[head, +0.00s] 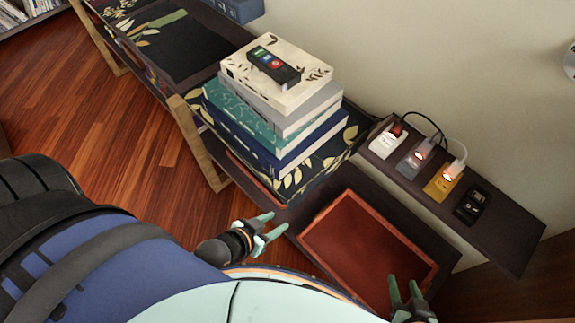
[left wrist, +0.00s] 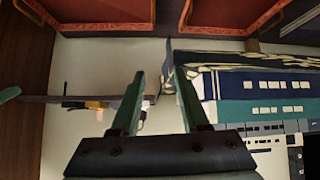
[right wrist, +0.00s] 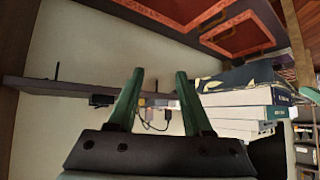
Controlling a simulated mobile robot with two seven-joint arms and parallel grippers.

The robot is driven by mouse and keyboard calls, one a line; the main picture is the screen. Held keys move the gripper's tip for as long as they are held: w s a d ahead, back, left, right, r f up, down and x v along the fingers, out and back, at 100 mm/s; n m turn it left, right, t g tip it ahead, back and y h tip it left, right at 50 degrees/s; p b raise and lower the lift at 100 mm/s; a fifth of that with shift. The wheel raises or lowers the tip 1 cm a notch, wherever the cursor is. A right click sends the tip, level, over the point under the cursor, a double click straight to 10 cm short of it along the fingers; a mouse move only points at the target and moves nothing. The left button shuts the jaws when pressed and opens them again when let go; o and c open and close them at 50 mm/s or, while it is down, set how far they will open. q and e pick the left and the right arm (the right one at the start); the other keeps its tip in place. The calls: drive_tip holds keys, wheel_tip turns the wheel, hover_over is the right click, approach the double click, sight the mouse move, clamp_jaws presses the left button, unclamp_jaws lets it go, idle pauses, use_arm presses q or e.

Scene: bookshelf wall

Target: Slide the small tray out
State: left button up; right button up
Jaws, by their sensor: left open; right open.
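A small red-brown tray (head: 365,250) with an orange rim lies on the dark lower shelf, at the lower right of the head view. My left gripper (head: 280,221) is open and empty, to the left of the tray and apart from it. My right gripper (head: 403,281) is open and overlaps the tray's near right part in the head view; I cannot tell whether it touches. Both grippers' fingers also show spread and empty in the left wrist view (left wrist: 153,80) and right wrist view (right wrist: 159,74). Red, orange-edged panels show at the top of both wrist views.
A stack of books (head: 270,115) with a small black device (head: 274,65) on top stands on a floral-patterned surface beside the tray. A narrow wall shelf (head: 500,220) at the right holds several small plugged-in devices. Wooden floor (head: 110,130) is open at the left.

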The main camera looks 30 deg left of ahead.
use_arm(q)
drive_tip(key=shift+w+d, duration=0.15)
drive_tip(key=shift+w, duration=0.1)
use_arm(e)
drive_tip(key=shift+w+d, duration=0.2)
drive_tip(key=shift+w, duration=0.15)
use_arm(q)
drive_tip(key=shift+s, duration=0.1)
use_arm(e)
drive_tip(key=shift+s, duration=0.1)
